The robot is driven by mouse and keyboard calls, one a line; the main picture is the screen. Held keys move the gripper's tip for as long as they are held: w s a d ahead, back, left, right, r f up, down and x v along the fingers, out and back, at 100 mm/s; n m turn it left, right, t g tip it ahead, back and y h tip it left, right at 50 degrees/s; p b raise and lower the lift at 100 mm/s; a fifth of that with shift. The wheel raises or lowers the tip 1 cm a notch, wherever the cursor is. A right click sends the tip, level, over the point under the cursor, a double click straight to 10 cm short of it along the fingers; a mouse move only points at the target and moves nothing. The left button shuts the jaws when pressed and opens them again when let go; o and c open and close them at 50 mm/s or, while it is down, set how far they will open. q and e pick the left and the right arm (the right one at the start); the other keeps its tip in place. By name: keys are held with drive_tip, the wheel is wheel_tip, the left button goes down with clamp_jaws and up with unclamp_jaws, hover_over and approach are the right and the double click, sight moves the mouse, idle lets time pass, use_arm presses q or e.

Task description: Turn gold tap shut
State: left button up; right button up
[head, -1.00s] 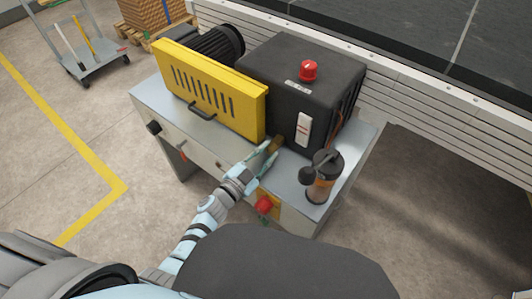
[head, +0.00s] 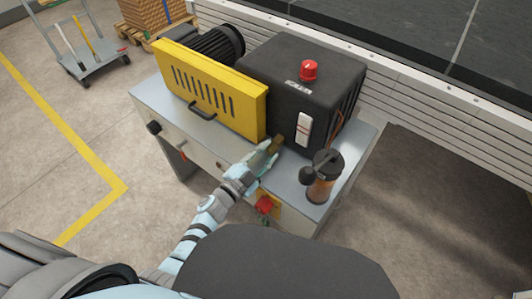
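The gold tap (head: 277,143) is a small brownish-gold piece on the steel machine top, at the foot of the dark housing. My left gripper (head: 270,151) reaches in from the lower left, with its pale fingertips right at the tap. The fingers look spread apart; whether they touch the tap is too small to tell. They hide the tap's near side, so its handle angle is unclear. My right gripper is not in view.
The yellow slotted guard (head: 210,90) stands left of the tap, and the dark housing (head: 290,85) behind it. An orange-brown cup with a black lid (head: 320,185) stands to the right. A red button (head: 264,204) sits on the machine's front.

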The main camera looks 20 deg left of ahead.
use_arm(q)
drive_tip(key=v, duration=1.2)
drive_tip(key=shift+f, duration=0.1)
drive_tip(key=s+a+f+n+g+y+p, duration=0.1)
drive_tip(key=s+a+f+n+g+y, duration=0.25)
drive_tip(key=f, duration=0.55)
drive_tip(key=s+a+f+n+g+y+p, duration=0.1)
drive_tip(key=s+a+f+n+g+y, duration=0.3)
drive_tip(key=f, duration=0.6)
drive_tip(key=s+f+n+g+p, duration=0.2)
drive_tip(key=s+f+g, duration=0.2)
drive_tip(key=s, duration=0.9)
drive_tip(key=s+f+n+g+p, duration=0.2)
drive_tip(key=s+f+g+p, duration=0.1)
drive_tip(key=s, duration=1)
drive_tip(key=shift+s+a+f+g, duration=0.35)
drive_tip(key=shift+a+f+g, duration=0.15)
drive_tip(key=shift+f, duration=0.5)
